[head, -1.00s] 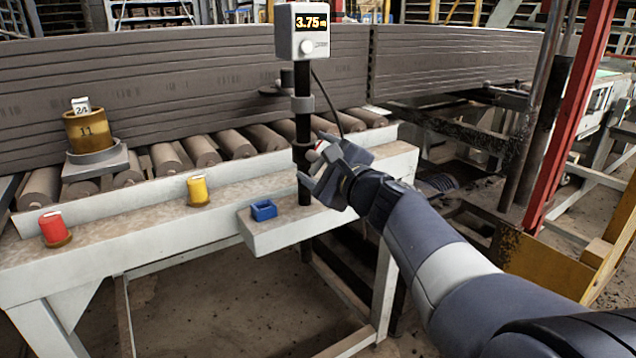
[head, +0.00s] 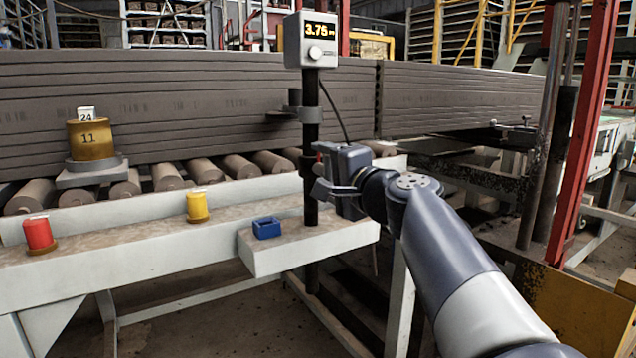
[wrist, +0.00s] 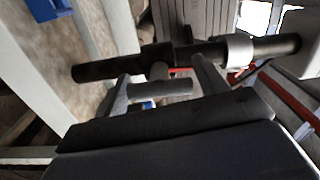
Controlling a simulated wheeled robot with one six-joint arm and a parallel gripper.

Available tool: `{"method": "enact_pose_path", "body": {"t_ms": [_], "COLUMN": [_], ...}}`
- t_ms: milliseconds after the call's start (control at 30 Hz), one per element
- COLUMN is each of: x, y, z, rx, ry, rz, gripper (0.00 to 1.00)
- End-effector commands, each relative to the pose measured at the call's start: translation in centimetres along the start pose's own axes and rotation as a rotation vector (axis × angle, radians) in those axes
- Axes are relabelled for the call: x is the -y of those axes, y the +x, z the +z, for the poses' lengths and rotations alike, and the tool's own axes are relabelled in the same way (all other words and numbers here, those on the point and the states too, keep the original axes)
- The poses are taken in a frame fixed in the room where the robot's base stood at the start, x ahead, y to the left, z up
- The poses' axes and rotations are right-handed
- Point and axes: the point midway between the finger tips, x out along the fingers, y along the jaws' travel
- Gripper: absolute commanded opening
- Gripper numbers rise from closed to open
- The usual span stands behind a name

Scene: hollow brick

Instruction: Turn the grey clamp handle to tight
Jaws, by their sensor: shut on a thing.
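A black upright post (head: 311,190) carries a gauge head (head: 312,40) reading 3.75. A pale grey collar (head: 311,115) sits on the post below the head. In the wrist view the post (wrist: 108,69) runs across the picture, with a dark collar (wrist: 157,54) on it. A short grey T-shaped clamp handle (wrist: 160,88) sticks out from that dark collar. My gripper (head: 319,172) is at the post below the pale collar. Its two fingers (wrist: 162,76) stand on either side of the handle and are shut on it. In the head view the gripper hides the handle.
A yellow weight (head: 197,206), a red weight (head: 39,233) and a brass weight (head: 90,140) stand further left. A thin cable (head: 335,108) hangs beside the post.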

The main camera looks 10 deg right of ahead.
Motion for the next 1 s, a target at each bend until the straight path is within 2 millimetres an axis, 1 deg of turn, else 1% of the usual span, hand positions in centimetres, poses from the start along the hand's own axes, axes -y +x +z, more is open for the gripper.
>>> {"method": "enact_pose_path", "body": {"t_ms": [33, 600, 633, 800, 1000], "x": [-0.4, -0.27, -0.28, -0.19, -0.1], "y": [0.05, 0.07, 0.07, 0.05, 0.03], "z": [0.07, 0.07, 0.06, 0.05, 0.03], "rx": [0.002, 0.004, 0.004, 0.003, 0.002], "ry": [-0.011, -0.038, -0.038, -0.038, -0.037], "rz": [0.004, 0.005, 0.005, 0.004, 0.002], "gripper": [0.45, 0.45, 0.7, 0.84, 0.85]}}
